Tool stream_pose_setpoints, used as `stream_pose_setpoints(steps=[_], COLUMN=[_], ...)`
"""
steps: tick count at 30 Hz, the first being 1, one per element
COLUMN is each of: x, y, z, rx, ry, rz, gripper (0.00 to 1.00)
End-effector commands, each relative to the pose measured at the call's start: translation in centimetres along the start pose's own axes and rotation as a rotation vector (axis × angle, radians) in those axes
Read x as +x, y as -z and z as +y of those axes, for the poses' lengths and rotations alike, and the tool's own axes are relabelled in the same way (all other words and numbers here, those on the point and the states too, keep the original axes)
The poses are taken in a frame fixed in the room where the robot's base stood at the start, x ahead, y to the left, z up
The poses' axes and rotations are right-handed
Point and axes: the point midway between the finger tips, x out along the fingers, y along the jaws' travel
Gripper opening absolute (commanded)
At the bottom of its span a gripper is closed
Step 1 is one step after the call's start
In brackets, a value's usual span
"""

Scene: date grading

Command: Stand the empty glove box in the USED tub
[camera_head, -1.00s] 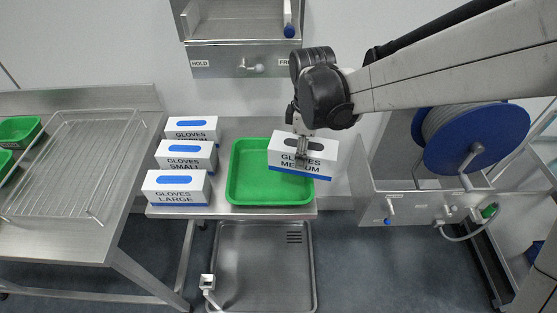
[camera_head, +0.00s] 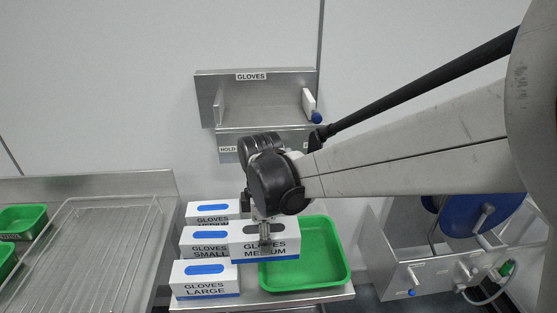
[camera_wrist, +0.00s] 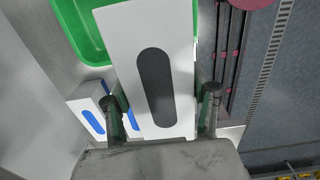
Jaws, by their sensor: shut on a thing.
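My gripper (camera_head: 264,236) is shut on a white glove box marked GLOVES MEDIUM (camera_head: 285,245), with a blue band along its bottom. The box's slot is dark, without the blue seen on the others, and shows clearly in the wrist view (camera_wrist: 157,88), with one finger on each side. The box is upright in the head view, in front of the left part of a green tub (camera_head: 322,255). The tub's visible floor is bare. It also shows in the wrist view (camera_wrist: 72,28). No USED label is readable. Whether the box touches the tub cannot be told.
Glove boxes marked MEDIUM (camera_head: 206,210), SMALL (camera_head: 200,243) and LARGE (camera_head: 205,281) stand left of the tub; the held box overlaps SMALL in view. A GLOVES shelf (camera_head: 262,95) hangs above. A wire rack (camera_head: 95,250) is left, a hose reel (camera_head: 470,222) right.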

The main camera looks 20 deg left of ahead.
Motion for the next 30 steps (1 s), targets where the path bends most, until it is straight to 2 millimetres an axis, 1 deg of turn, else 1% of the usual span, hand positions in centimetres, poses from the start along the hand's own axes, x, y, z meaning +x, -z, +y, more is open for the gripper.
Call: stream_pose_setpoints(steps=[5, 12, 15, 18, 21, 25, 30], x=[2.0, 4.8, 5.8, 6.5, 6.8, 7.4, 9.7], y=[-2.6, -6.8, -8.4, -9.5, -10.0, -10.1, -10.1], z=[1.4, 3.5, 4.2, 4.8, 5.0, 5.1, 5.1], rx=[0.004, 0.004, 0.003, 0.003, 0.001, 0.001, 0.001], ry=[0.0, 0.0, 0.0, 0.0, 0.0, 0.0, 0.0], rz=[0.0, 0.0, 0.0, 0.0, 0.0, 0.0, 0.0], gripper=[0.32, 0.32, 0.32, 0.32, 0.32, 0.32, 0.32])
